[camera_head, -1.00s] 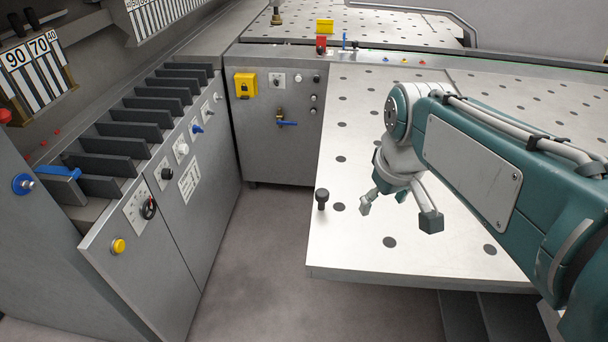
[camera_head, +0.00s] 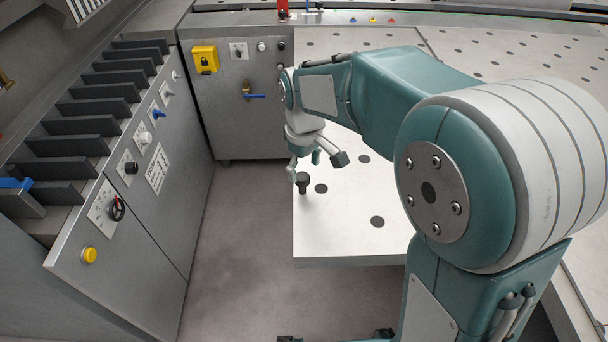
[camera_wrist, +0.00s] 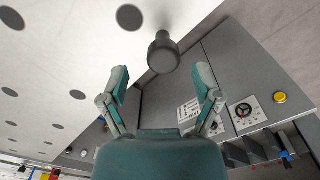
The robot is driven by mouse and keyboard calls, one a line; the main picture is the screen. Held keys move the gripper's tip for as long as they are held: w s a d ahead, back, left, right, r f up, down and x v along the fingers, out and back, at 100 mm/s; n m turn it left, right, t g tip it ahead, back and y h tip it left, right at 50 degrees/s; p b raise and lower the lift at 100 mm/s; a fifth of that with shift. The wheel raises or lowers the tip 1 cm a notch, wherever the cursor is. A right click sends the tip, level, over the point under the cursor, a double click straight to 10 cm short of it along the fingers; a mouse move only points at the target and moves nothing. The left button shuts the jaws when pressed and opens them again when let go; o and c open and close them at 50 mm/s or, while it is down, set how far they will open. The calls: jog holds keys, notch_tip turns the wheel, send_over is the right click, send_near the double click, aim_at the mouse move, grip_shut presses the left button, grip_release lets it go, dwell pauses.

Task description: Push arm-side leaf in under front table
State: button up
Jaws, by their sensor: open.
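The pale leaf (camera_head: 335,228) is a flat plate with dark round holes. A black knob (camera_head: 303,184) stands up near its left edge. More perforated table top (camera_head: 520,55) extends to the right beyond a thin seam, partly hidden by my arm. My gripper (camera_head: 317,167) is open and empty, fingers down, just above and beside the knob in the head view. In the wrist view the knob (camera_wrist: 163,52) shows beyond and between my open fingertips (camera_wrist: 162,80). I see no contact, but the exact gap is unclear.
A grey control cabinet (camera_head: 150,210) with black slotted dividers stands at left. A grey panel with a yellow lock box (camera_head: 205,59) and blue-handled valve (camera_head: 254,96) stands behind. Bare floor (camera_head: 240,255) lies between the cabinet and the leaf.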

aim_at(303, 176)
jog(key=f, duration=0.1)
jog(key=a+f, duration=0.1)
jog(key=f, duration=0.1)
jog(key=shift+d, duration=0.4)
jog(key=shift+c, duration=1.3)
grip_shut()
jog(key=d, duration=1.7)
jog(key=s+d, duration=0.1)
jog(key=d, duration=3.2)
jog(key=shift+s+d, duration=0.4)
jog(key=shift+a, duration=0.1)
